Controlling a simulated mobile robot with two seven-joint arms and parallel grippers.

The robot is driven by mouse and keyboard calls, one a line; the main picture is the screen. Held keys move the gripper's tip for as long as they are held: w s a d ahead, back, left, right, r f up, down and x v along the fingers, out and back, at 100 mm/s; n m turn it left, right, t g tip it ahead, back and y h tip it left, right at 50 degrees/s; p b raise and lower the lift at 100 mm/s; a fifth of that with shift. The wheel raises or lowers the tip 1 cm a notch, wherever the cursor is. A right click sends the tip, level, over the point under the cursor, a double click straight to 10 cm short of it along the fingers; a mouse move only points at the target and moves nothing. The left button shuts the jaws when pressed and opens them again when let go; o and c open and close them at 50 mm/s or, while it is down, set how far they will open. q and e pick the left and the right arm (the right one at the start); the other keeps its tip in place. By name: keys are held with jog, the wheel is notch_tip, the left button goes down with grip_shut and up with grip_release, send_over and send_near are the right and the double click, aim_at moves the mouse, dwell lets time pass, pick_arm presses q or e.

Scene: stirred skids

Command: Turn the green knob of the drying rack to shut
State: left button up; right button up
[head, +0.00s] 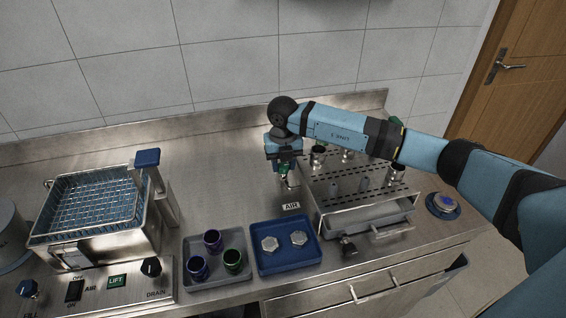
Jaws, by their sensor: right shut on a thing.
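The drying rack (338,211) is a metal box with a slotted top, right of the middle of the counter. A label reading AIR (291,206) lies on the counter at its left. My right gripper (284,163) points down at the rack's back left corner. It is shut on the green knob (284,169), of which only a small part shows below the fingers. The knob's exact angle is hard to tell. My left gripper is not in view.
A blue tray (262,264) with two metal pieces and a grey tray (195,277) with three cups stand in front. A basket bath (100,235) with a control panel is at left. My right arm spans above the rack.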

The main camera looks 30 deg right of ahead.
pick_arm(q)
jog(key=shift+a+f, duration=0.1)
pick_arm(e)
jog(key=o, duration=0.9)
jog(key=shift+d+r, duration=0.1)
